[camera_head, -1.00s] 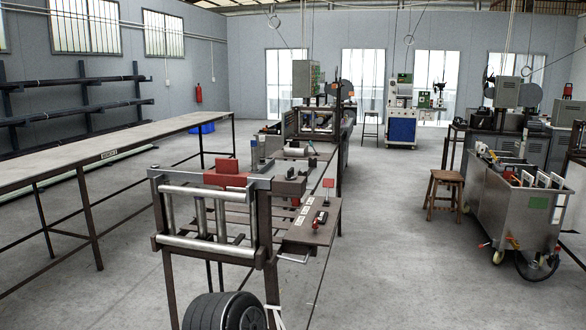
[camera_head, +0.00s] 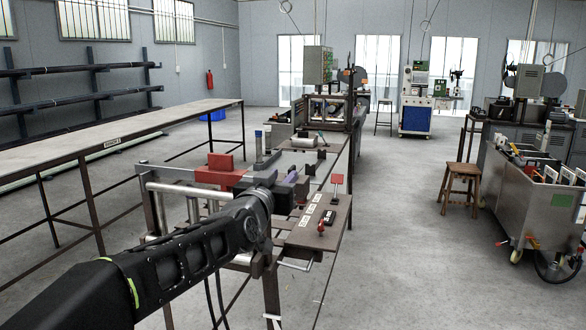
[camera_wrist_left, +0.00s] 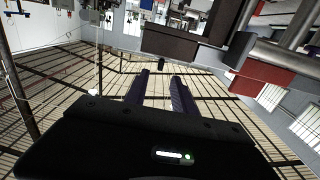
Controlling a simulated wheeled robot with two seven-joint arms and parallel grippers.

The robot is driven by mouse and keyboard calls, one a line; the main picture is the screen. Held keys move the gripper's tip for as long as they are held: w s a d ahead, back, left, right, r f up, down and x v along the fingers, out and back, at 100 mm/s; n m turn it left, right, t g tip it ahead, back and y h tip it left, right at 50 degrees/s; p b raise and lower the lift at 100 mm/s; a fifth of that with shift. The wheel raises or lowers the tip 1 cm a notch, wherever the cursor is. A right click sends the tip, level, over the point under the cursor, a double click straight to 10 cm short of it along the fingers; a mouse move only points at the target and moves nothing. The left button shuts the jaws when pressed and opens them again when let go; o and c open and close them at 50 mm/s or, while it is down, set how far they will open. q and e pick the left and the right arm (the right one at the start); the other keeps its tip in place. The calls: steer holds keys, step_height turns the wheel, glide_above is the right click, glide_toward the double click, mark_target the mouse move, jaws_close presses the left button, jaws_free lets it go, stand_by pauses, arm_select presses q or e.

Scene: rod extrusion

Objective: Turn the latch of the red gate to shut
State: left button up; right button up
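The red gate (camera_head: 222,172) is a red block on the metal frame, left of centre in the head view. A red block, likely the gate, also shows in the left wrist view (camera_wrist_left: 255,76), up and to the right of the fingers. Dark blocks at the frame's corner (camera_head: 306,172) lie right of the gate; I cannot tell which part is the latch. My left gripper (camera_head: 291,190) is beside this corner, partly hidden by my arm. Its two purple fingers (camera_wrist_left: 161,76) are apart with nothing between them. My right gripper is not in view.
A small brown shelf (camera_head: 322,222) with labels, a red knob and a red sign stands right of my left gripper. A long table (camera_head: 80,152) runs along the left.

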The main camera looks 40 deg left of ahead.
mark_target(289, 170)
arm_select(q)
steer(key=shift+p+x, duration=1.2)
steer(key=shift+x, duration=2.75)
steer(key=shift+f, duration=0.1)
steer(key=shift+c, duration=0.2)
jaws_close()
